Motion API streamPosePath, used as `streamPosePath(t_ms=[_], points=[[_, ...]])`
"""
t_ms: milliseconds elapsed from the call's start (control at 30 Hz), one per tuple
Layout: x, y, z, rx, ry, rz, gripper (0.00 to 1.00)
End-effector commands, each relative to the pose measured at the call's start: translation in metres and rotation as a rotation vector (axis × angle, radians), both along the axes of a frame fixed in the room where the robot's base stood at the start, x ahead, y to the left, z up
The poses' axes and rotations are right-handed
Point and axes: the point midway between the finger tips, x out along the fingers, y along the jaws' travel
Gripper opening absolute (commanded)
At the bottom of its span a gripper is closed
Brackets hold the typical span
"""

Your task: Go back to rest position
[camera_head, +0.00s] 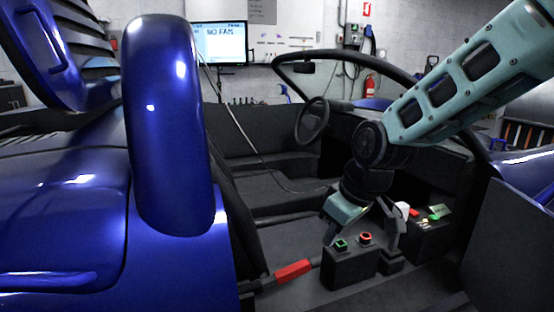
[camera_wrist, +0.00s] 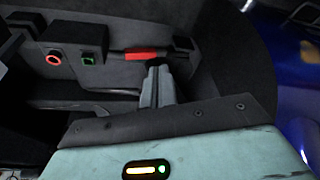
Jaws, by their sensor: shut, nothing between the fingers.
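In the wrist view my gripper (camera_wrist: 158,72) is shut, with its two fingers together and nothing between them. Its tips point toward the red seat-belt buckle (camera_wrist: 147,55); I cannot tell whether they touch anything. In the head view my arm reaches in from the upper right, over the open blue car's cabin. My wrist hangs low above the console, and the fingertips there are hard to make out. The control box (camera_head: 349,268) with a green button (camera_head: 341,245) and a red-ringed button (camera_head: 365,238) stands close to my gripper.
A second box (camera_head: 425,240) with small coloured buttons stands behind, to the right. The red buckle (camera_head: 293,270) lies left of the front box. The steering wheel (camera_head: 312,121), windshield frame (camera_head: 283,75) and blue headrest-like hump (camera_head: 165,120) bound the cabin. A cable (camera_head: 250,145) crosses it.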

Motion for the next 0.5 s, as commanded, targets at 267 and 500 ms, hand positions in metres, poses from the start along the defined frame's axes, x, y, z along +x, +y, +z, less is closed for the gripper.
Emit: streamPosePath(t_ms=[267,500], points=[[-0.165,-0.001,-0.003,-0.112,0.161,-0.043,0.0],[-0.259,-0.037,-0.013,-0.214,0.231,-0.107,0.0]])
